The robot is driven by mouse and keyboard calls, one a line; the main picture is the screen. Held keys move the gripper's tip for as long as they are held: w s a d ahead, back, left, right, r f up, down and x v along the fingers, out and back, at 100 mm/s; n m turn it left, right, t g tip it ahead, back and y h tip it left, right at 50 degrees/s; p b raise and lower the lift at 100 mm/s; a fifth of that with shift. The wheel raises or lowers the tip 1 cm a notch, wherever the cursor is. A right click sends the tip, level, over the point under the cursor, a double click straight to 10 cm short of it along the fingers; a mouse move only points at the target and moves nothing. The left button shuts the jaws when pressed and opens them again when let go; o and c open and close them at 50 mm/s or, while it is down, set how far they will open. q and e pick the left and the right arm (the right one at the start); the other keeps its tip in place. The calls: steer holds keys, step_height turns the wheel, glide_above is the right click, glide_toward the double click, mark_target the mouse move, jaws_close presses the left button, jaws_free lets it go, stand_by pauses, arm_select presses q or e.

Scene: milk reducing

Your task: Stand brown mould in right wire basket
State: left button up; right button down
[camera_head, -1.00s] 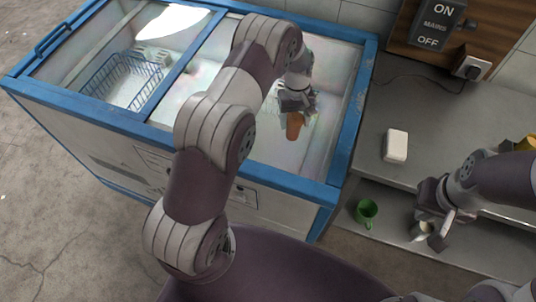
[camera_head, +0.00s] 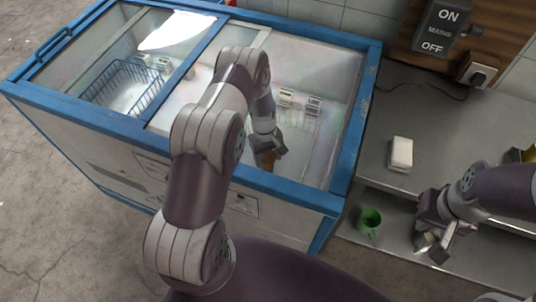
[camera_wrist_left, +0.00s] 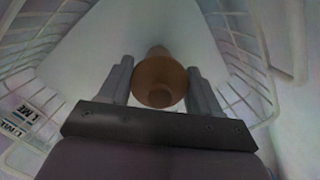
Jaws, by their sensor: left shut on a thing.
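The brown mould (camera_head: 268,158) is a brown, round-ended piece held low inside the open right part of the freezer. My left gripper (camera_head: 266,150) is shut on it; the wrist view shows the mould (camera_wrist_left: 158,78) between both fingers. White wire walls of the right wire basket (camera_wrist_left: 238,58) show on both sides of the mould in the wrist view. In the head view this basket (camera_head: 305,118) is faint, pale and partly hidden by my arm. Whether the mould touches its floor I cannot tell. My right gripper (camera_head: 438,240) hangs by the counter edge; its jaw state is unclear.
A blue wire basket (camera_head: 125,88) stands in the freezer's left part. The freezer's blue rim (camera_head: 345,165) borders the opening. A white block (camera_head: 400,154) lies on the grey counter, and a green mug (camera_head: 369,222) stands on the shelf below.

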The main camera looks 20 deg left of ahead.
arm_select(q)
steer(key=shift+f, duration=0.1)
steer(key=o, duration=1.4)
steer(key=shift+o, duration=0.2)
